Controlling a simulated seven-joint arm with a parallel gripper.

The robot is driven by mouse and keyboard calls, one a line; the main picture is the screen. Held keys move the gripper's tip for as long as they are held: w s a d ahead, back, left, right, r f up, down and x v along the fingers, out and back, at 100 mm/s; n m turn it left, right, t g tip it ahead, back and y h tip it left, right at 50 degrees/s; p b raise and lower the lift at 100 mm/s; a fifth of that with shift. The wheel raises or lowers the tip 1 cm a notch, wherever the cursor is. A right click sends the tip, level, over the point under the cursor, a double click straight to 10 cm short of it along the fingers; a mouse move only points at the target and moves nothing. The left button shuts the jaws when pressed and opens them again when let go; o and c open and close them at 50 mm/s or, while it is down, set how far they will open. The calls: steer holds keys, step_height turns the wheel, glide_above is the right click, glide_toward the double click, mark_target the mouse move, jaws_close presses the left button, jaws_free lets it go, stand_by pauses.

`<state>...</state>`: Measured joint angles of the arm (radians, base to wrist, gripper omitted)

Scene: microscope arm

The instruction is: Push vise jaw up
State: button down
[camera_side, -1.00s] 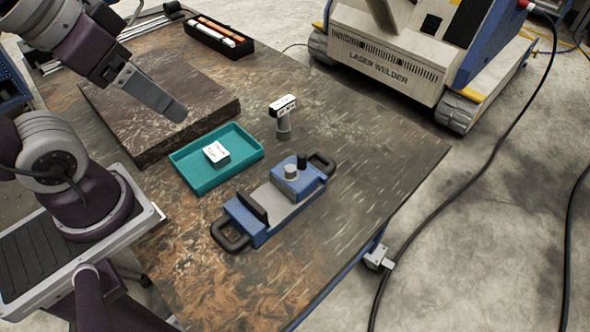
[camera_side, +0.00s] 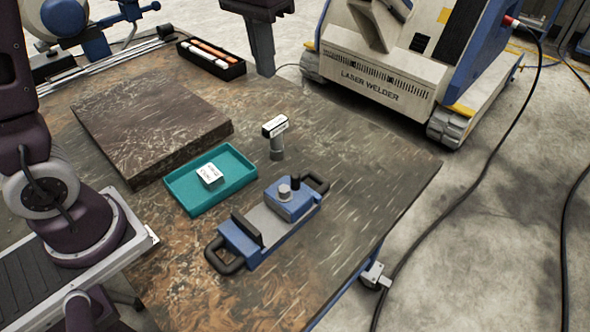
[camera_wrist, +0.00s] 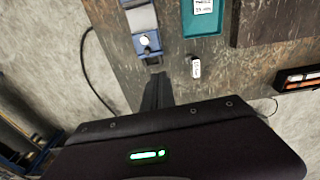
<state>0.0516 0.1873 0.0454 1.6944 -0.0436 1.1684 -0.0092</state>
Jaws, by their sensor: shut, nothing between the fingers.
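The blue vise (camera_side: 268,222) lies on the table with a black loop handle at each end. Its blue jaw block (camera_side: 291,205), with a grey and a dark knob on top, sits at the far-right end. A dark upright jaw plate (camera_side: 247,229) stands at the near-left end, with a grey bed between them. In the wrist view the vise (camera_wrist: 147,41) is partly cut off at the top. My gripper (camera_side: 266,72) hangs at the top of the side view, well apart from the vise. In the wrist view its fingers (camera_wrist: 159,76) are together and empty, pointing toward the table.
A small post with a white-labelled head (camera_side: 275,127) stands just behind the vise. A teal tray (camera_side: 235,188) with a small white-topped box is to its left. A dark stone slab (camera_side: 150,130) and a black tray of rods (camera_side: 235,72) lie farther back. Table right of the vise is clear.

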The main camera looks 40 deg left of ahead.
mark_target(269, 192)
steer(key=w+d+f+g, duration=0.1)
steer(key=w+f+g, duration=0.1)
steer(key=w+f, duration=0.55)
steer(key=w+d+f+g, duration=0.15)
steer(key=w+f, duration=0.25)
steer(key=f, duration=0.6)
steer(key=shift+g, duration=0.25)
steer(key=x, duration=0.7)
steer(key=a+x, duration=0.1)
steer(key=x, duration=0.3)
steer(key=shift+s+r, duration=0.1)
steer(key=shift+s, duration=1.65)
steer(key=s, duration=0.8)
